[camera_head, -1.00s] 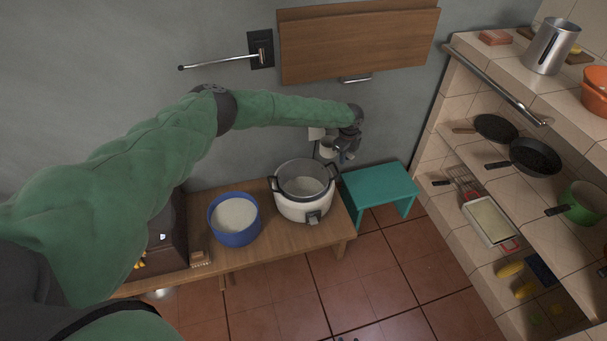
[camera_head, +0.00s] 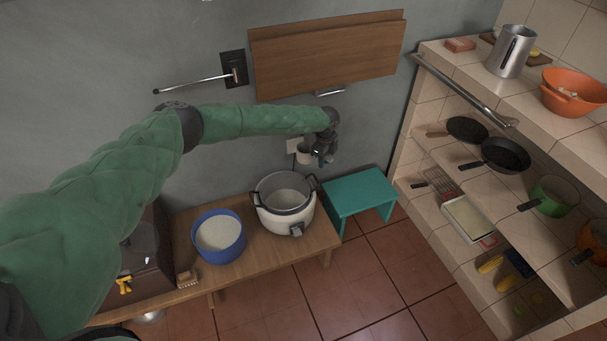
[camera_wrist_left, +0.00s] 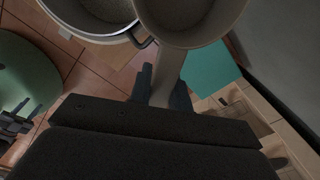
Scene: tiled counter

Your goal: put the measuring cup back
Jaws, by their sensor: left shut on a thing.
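The small whitish measuring cup (camera_head: 303,155) is held in the air by my left gripper (camera_head: 322,157), close to the grey wall. In the left wrist view, the fingers of my left gripper (camera_wrist_left: 165,88) are shut on the handle of the cup (camera_wrist_left: 178,62). The inside of the cup looks grey-beige; I cannot tell whether it holds anything. A blue bowl (camera_head: 221,252) with white grainy contents stands on the wooden bench. To its right is a white rice cooker (camera_head: 286,222) with an open metal pot and pale contents.
The wooden bench (camera_head: 262,258) also bears a dark brown box (camera_head: 150,240) at the left. A teal stool (camera_head: 358,190) stands right of the bench. The tiled shelves (camera_head: 420,150) at the right hold pans. A wooden wall panel (camera_head: 325,55) hangs above my left gripper.

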